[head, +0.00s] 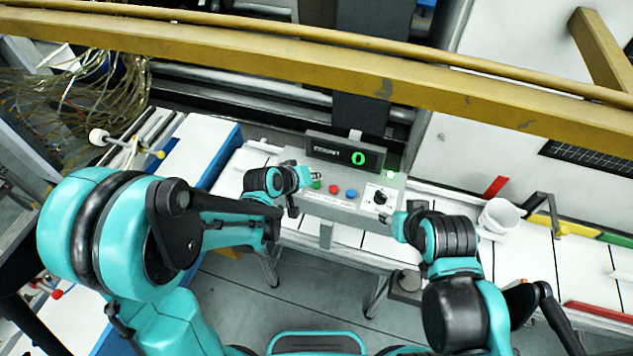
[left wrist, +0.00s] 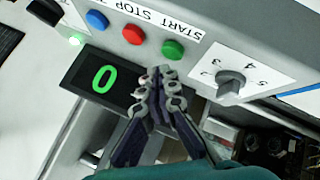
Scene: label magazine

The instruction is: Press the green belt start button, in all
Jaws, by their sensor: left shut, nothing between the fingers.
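The green button (head: 317,184) is the leftmost of the coloured buttons on the grey control panel (head: 325,205) in the head view. In the left wrist view the green button (left wrist: 173,50) sits beside the printed word START. My left gripper (head: 313,176) is shut and empty at the panel. In the left wrist view its fingertips (left wrist: 162,72) lie just below the green button in the picture, very close to it. I cannot tell whether they touch. My right gripper (head: 398,220) is by the panel's right end, too small to read its fingers.
A red button (left wrist: 133,34), a blue button (left wrist: 97,19) and a dial knob (left wrist: 231,82) flank the green button. The count display (head: 345,153) reads 0 behind the buttons. A white cup (head: 498,218) stands at the right. A yellow beam (head: 300,62) crosses the far side.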

